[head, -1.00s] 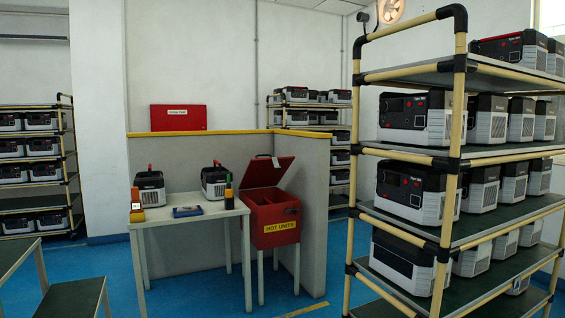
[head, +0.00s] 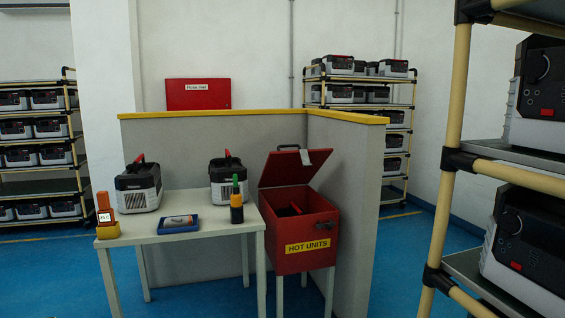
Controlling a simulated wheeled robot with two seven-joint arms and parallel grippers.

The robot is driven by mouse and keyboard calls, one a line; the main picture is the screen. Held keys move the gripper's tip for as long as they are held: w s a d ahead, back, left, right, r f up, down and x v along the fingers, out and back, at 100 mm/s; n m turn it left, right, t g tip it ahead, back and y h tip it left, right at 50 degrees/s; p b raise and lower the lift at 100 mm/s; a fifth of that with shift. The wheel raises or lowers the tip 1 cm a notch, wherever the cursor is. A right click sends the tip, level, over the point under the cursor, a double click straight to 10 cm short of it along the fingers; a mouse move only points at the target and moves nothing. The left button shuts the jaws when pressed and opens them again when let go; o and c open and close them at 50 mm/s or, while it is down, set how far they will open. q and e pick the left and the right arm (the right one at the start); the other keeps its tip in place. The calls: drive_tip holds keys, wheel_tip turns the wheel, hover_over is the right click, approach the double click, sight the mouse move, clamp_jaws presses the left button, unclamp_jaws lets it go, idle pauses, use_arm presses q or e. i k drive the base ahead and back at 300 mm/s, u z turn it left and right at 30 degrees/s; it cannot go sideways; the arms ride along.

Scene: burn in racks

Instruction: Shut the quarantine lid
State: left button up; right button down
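The quarantine box is a red bin (head: 306,258) with a yellow "HOT UNITS" label, standing on pale legs beside the white table. Its red lid (head: 286,169) stands raised and tilted back, with a dark handle at its top edge and a pale tag at its upper right. The open top shows a dark inside with a divider; I cannot make out any contents. Neither of my grippers shows in the head view.
The white table (head: 182,239) holds two power units (head: 139,188), a blue tray (head: 178,225), an orange handheld device (head: 105,218) and a dark bottle-like item (head: 237,205). A grey partition (head: 346,190) stands behind. A loaded rack (head: 447,190) is close at right. Blue floor is open in front.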

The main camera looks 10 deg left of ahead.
sight(292, 167)
drive_tip(key=u, duration=0.65)
drive_tip(key=i, duration=1.65)
drive_tip(key=z, duration=0.55)
